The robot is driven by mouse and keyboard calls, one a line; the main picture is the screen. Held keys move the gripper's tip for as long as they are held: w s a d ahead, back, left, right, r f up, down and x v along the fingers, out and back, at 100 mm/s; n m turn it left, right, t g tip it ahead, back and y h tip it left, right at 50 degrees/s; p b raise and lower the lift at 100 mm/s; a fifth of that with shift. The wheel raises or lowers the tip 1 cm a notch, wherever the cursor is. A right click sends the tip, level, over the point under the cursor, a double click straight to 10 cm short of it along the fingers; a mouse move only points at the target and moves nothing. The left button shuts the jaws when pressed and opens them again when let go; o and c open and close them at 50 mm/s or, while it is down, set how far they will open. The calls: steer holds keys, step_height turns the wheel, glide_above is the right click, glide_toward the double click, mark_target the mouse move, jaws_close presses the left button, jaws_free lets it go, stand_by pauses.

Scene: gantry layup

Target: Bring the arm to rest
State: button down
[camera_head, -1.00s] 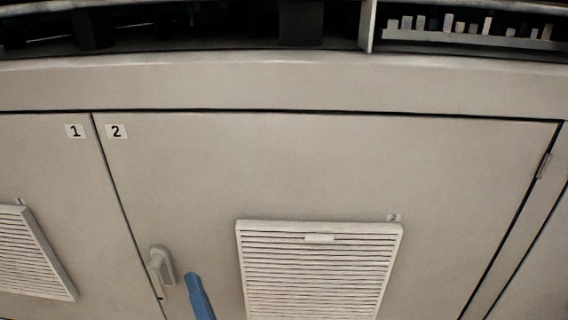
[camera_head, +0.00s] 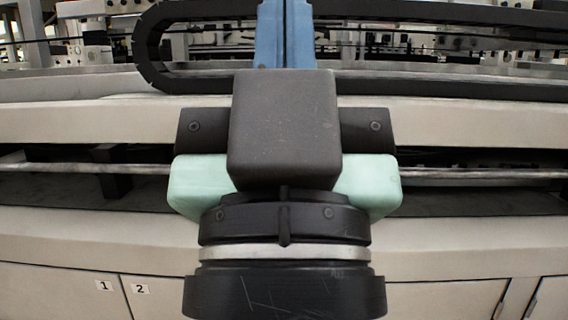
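My gripper (camera_head: 284,36) stands upright in the middle of the head view, large and close. Its blue finger part points up and runs out of the top edge, so the tips are cut off. A dark line runs down the middle of the blue part. I cannot tell whether this is two fingers pressed together or one hiding the other. No object shows in it. Below are my black wrist block, pale green side parts and round black flange with a silver ring.
A pale cabinet front with doors marked 1 (camera_head: 104,286) and 2 (camera_head: 140,288) lies low behind my arm. A metal rail (camera_head: 470,174) crosses a dark recess above it. A black cable chain (camera_head: 150,50) loops at the top. Gantry machinery fills the background.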

step_height(320, 180, up, 30)
steer(key=p, duration=2.7)
steer(key=shift+f, duration=0.15)
